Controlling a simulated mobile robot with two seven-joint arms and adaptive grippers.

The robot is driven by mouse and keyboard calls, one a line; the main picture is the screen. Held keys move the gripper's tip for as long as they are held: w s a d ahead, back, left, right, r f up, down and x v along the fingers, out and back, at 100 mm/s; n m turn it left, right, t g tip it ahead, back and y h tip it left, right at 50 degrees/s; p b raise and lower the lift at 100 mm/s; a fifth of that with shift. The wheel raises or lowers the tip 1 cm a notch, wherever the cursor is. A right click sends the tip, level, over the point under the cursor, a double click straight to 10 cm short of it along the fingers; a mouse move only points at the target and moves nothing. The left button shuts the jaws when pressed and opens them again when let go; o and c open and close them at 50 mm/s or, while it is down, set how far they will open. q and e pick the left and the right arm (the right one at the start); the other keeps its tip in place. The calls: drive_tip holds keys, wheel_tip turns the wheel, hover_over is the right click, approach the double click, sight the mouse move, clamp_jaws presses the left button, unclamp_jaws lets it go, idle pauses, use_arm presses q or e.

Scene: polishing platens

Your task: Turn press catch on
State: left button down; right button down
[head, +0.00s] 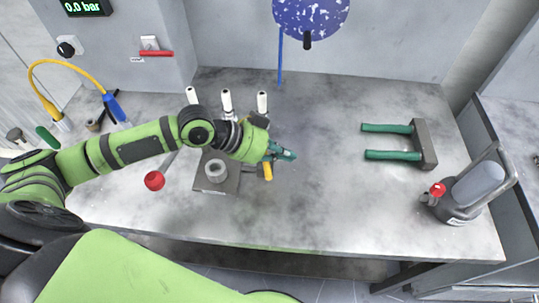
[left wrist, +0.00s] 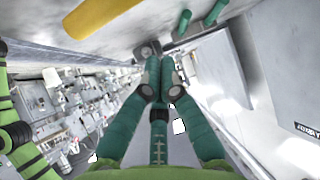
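The press is a dark grey plate (head: 212,184) with a round metal piece on it and white-topped posts behind. A short yellow handle (head: 268,171) sticks out at its right side; I take it for the catch, but cannot be sure. A yellow bar, likely the same handle, shows large in the left wrist view (left wrist: 98,14). My left gripper (head: 290,155) is just above and right of the handle, pointing right. Its teal fingers (left wrist: 160,62) are together, with nothing seen between them. The handle lies outside the fingers. My right gripper is not in view.
A red ball knob (head: 154,181) on a lever is left of the press. A grey bar with green handles (head: 424,144) lies at the right, near a grey canister (head: 476,186). A blue speckled disc (head: 310,14) is at the back wall. The bench middle is clear.

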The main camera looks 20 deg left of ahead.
sight(269, 167)
use_arm(q)
drive_tip(key=a, duration=0.1)
drive_tip(key=s+a+f, duration=0.1)
drive_tip(key=a+f+p, duration=0.1)
drive_tip(key=shift+s+a, duration=0.15)
drive_tip(key=shift+s, duration=0.25)
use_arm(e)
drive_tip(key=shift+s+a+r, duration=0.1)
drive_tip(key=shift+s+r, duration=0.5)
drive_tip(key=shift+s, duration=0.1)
